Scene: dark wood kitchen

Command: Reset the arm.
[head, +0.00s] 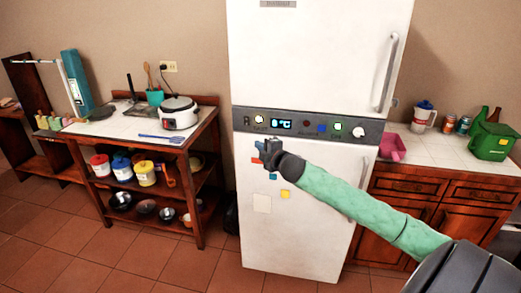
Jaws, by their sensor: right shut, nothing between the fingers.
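My right arm (360,204) comes in from the lower right, wrapped in green, and reaches up and left in front of the white fridge (295,250). My right gripper (262,147) is at its end, just below the fridge's control panel, shut with nothing seen in it. I cannot tell whether it touches the fridge door. My left gripper and arm do not show.
A wooden table (135,131) on the left holds a rice cooker (178,113) and a teal utensil cup (155,97). Pots and tins fill its shelves. At right, a counter (440,151) bears a green container (493,141) and a pink scoop (391,147). Tiled floor (190,268) is clear at front left.

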